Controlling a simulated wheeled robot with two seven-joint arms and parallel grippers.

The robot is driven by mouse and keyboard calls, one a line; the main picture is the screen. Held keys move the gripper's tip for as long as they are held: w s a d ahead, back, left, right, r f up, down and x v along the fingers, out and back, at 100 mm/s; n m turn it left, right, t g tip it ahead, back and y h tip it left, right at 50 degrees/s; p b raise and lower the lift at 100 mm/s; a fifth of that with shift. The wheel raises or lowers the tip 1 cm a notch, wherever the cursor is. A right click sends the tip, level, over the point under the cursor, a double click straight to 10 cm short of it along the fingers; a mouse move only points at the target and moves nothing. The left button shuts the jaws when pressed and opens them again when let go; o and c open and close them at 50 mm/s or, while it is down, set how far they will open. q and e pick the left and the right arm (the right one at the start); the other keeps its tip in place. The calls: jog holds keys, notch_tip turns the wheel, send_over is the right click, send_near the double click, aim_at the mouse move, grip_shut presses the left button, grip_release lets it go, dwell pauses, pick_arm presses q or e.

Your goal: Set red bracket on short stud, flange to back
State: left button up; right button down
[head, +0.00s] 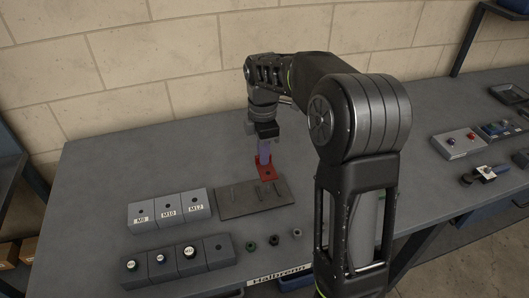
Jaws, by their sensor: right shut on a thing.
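The red bracket (267,174) is at the back edge of a dark grey plate (232,209) that carries several small studs. My right gripper (265,158) reaches down from above and is shut on the bracket. A flat red part with a dark hole faces up toward the camera, and an upright red part is at the fingers. I cannot tell whether the bracket touches the plate or hangs just above it. The studs (262,193) are thin and their heights are hard to compare. My left gripper is not in view.
Grey blocks marked M8, M10 and M12 (170,211) stand left of the plate. Another row of blocks (178,262) holds round-topped parts in front. Several small nuts (274,239) lie before the plate. Trays and small parts (458,142) are at the right. The table's back left is clear.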

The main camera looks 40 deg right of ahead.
jog(key=shift+f, duration=0.1)
jog(key=shift+f+b, duration=1.35)
jog(key=shift+f, duration=0.15)
jog(key=shift+r, duration=0.1)
jog(key=shift+f, duration=0.3)
jog(key=shift+f+b, duration=1.1)
jog(key=shift+f, duration=0.55)
jog(key=shift+f, duration=0.1)
jog(key=shift+r+p, duration=1.45)
jog(key=shift+r, duration=0.4)
